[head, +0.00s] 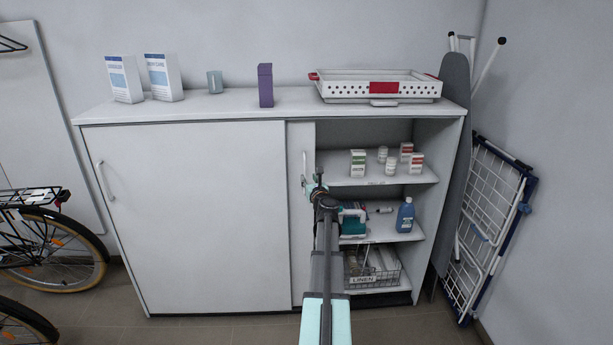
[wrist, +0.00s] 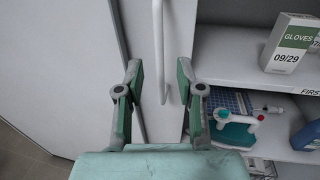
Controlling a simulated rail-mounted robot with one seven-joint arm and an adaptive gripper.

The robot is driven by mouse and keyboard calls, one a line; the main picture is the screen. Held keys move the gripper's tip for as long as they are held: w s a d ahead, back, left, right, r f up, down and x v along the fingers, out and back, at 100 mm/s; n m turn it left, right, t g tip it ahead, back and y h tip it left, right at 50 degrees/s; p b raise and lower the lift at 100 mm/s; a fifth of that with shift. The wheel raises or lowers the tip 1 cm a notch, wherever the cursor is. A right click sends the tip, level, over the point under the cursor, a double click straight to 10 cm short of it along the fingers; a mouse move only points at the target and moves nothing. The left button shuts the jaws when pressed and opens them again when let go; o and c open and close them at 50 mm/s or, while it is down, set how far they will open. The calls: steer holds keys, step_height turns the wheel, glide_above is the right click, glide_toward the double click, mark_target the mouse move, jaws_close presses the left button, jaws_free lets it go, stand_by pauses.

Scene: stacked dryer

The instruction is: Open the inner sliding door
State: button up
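The inner sliding door (head: 299,250) shows as a narrow strip to the right of the outer door (head: 190,215), most of it hidden behind that door. Its right edge borders the open shelves. The inner door's pale vertical handle (wrist: 158,45) shows in the wrist view, and in the head view the handle (head: 304,165) is just above my gripper (head: 317,187). In the wrist view my gripper (wrist: 160,82) is open, one finger on each side of the handle's lower part. I see gaps between the fingers and the handle; neither finger clearly touches it.
The open shelves hold small boxes (head: 358,163), a blue bottle (head: 405,215) and a wire basket (head: 373,282). A white tray (head: 345,87) and boxes stand on the cabinet top. A bicycle (head: 50,250) is at left; an ironing board (head: 452,130) and drying rack (head: 490,220) lean at right.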

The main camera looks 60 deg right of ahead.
steer(key=v, duration=0.5)
stand_by(0.3)
